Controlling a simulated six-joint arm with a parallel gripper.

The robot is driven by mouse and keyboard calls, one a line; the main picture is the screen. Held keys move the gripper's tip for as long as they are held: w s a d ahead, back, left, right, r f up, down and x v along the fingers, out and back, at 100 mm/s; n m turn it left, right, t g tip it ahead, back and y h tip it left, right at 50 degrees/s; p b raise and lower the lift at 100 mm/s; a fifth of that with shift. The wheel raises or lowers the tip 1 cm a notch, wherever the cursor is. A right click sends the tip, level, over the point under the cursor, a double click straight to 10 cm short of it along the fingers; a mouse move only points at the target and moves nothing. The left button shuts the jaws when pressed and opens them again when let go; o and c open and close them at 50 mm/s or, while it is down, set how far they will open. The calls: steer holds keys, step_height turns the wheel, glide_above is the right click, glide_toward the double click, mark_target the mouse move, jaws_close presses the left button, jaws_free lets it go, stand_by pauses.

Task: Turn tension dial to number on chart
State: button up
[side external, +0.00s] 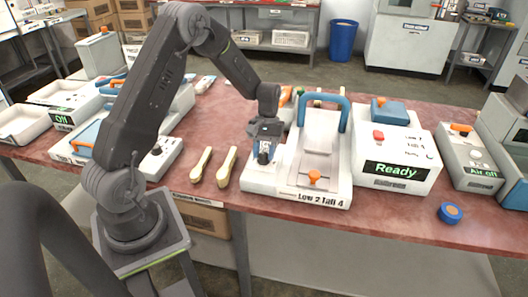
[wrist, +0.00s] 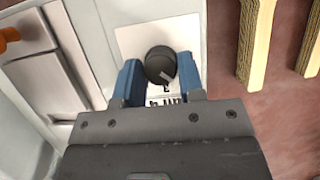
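The tension dial (wrist: 160,65) is a round black knob on a white plate, with a pale pointer line toward the lower right in the wrist view. A number and partly covered lettering show just below it. My gripper (wrist: 159,72) has its two blue fingers apart, one on each side of the dial, very close to it. I cannot tell whether they touch it. The chart label (side external: 320,199) on the press front reads "Low 2 Tall 4".
The press has a blue handle (side external: 324,101) and orange knob (side external: 314,177). A blue roll (side external: 450,213) lies near the table's front edge.

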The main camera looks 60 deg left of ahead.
steer(key=o, duration=0.4)
steer(key=v, duration=1.3)
steer(key=shift+w+a+r, duration=0.1)
steer(key=shift+r, duration=0.3)
steer(key=s+d+r+m+t+y, duration=0.3)
steer(key=s+d+r+m+t, duration=0.1)
steer(key=s+d+r, duration=0.55)
steer(key=s+d+m+t, duration=0.1)
steer(key=s+d, duration=0.2)
steer(key=s, duration=0.1)
steer(key=s+d+r+m+t, duration=0.1)
steer(key=s+d+m+t, duration=0.1)
steer(key=s+d, duration=0.1)
steer(key=s+d+m+t, duration=0.1)
steer(key=s+d+m, duration=0.1)
steer(key=s, duration=0.3)
steer(key=shift+s+d+r+t, duration=0.1)
steer(key=shift+s+d+t, duration=0.1)
steer(key=shift+d, duration=0.15)
steer(key=shift+s+d+r+t, duration=0.1)
steer(key=shift+d+t, duration=0.1)
steer(key=shift+d, duration=0.15)
